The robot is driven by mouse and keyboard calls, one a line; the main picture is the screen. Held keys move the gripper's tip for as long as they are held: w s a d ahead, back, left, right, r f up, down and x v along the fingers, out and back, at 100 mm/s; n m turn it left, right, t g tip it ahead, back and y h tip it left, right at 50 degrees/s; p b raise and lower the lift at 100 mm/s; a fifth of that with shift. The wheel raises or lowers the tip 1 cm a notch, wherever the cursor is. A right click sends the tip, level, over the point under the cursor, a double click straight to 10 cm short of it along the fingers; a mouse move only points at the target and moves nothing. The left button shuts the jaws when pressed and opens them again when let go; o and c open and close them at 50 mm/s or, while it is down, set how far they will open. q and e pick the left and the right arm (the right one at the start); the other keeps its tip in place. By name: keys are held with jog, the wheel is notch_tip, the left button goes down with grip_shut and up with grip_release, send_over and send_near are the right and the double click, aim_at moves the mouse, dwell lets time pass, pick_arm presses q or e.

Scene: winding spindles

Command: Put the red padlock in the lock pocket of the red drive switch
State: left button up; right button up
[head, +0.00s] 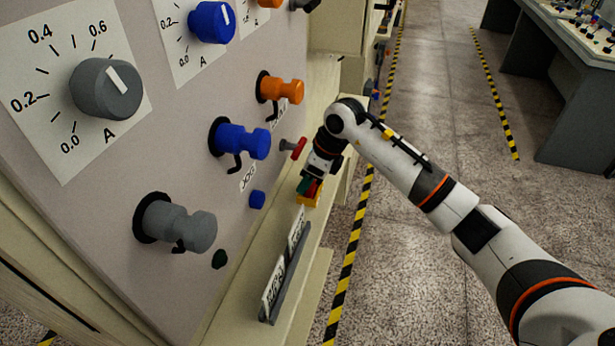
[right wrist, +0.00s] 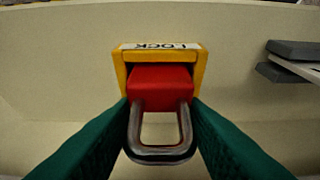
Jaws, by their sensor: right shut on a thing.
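My right gripper (head: 309,186) is at the lower right of the panel, its green fingers at a yellow lock pocket (head: 311,200). In the right wrist view the fingers are shut on the red padlock (right wrist: 160,88), one on each side of its metal shackle. The padlock's red body is within the mouth of the yellow pocket marked LOCK (right wrist: 121,73), shackle toward the camera. How deep it sits, and whether it touches the back, I cannot tell. A red switch handle (head: 299,148) shows just left of my right wrist, partly hidden. My left gripper is out of view.
Grey (head: 180,225), blue (head: 242,140) and orange (head: 281,89) handles stick out of the panel to the left. A ledge with dark label plates (head: 284,275) runs below. The striped floor and aisle on the right are open.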

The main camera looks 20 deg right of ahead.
jog(key=shift+f, duration=0.2)
jog(key=o, duration=1.1)
jog(key=b+v, duration=0.3)
jog(key=v, duration=0.9)
jog(key=shift+s+f, duration=0.1)
